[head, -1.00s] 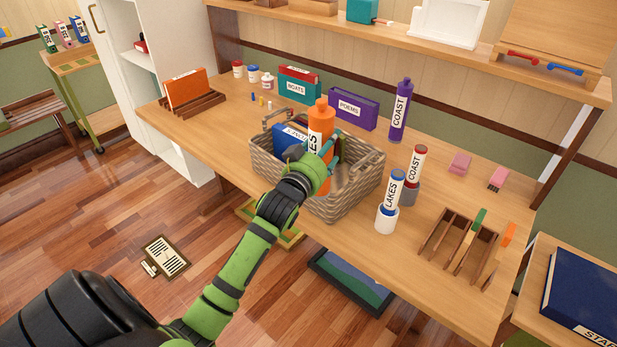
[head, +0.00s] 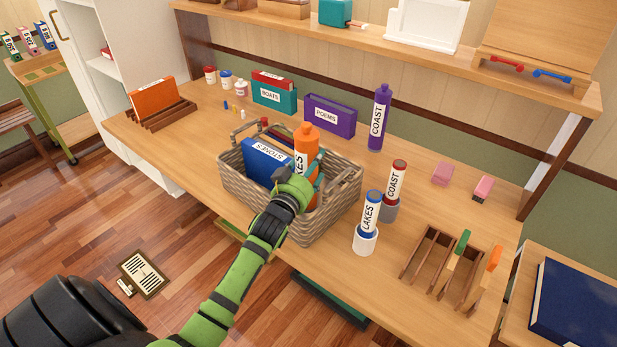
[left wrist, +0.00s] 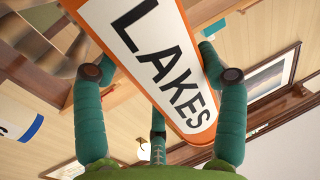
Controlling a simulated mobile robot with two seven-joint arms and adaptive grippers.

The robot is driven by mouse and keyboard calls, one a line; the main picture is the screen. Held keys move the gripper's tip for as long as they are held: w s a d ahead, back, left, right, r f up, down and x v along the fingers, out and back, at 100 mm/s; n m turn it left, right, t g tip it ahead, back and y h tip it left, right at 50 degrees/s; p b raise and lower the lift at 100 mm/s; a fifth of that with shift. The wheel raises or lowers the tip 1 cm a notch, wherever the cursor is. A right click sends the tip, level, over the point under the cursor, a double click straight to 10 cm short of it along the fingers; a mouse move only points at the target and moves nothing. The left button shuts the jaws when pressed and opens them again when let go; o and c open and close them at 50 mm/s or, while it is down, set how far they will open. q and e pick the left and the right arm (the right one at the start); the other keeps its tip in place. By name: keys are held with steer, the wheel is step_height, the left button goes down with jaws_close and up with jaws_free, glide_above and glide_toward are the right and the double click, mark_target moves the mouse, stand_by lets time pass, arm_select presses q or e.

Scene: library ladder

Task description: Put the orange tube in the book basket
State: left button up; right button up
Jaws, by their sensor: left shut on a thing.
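The orange tube (head: 305,142) with a white label stands nearly upright, its lower part inside the wicker book basket (head: 333,206). In the left wrist view the tube (left wrist: 125,12) reads LAKES and lies between the teal fingers. My left gripper (head: 308,182) is shut on the tube from the front, over the basket; its fingers are partly hidden. Whether the tube's bottom touches the basket floor is hidden. A blue book (head: 262,163) stands in the basket to the left of the tube. My right gripper is not in view.
To the right of the basket stand a blue-capped LAKES tube (head: 370,218) and a red-capped COAST tube (head: 396,182). A purple COAST tube (head: 379,120), a POEMS box (head: 330,115) and a BOATS box (head: 273,97) stand behind. A wooden rack (head: 428,250) is at the right.

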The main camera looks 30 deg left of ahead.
mark_target(311, 178)
arm_select(q)
step_height(311, 178, down, 4)
steer(key=shift+w+r, duration=0.1)
steer(key=shift+r, duration=0.1)
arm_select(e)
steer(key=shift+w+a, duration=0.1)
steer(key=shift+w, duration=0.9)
arm_select(q)
steer(key=shift+f, duration=0.15)
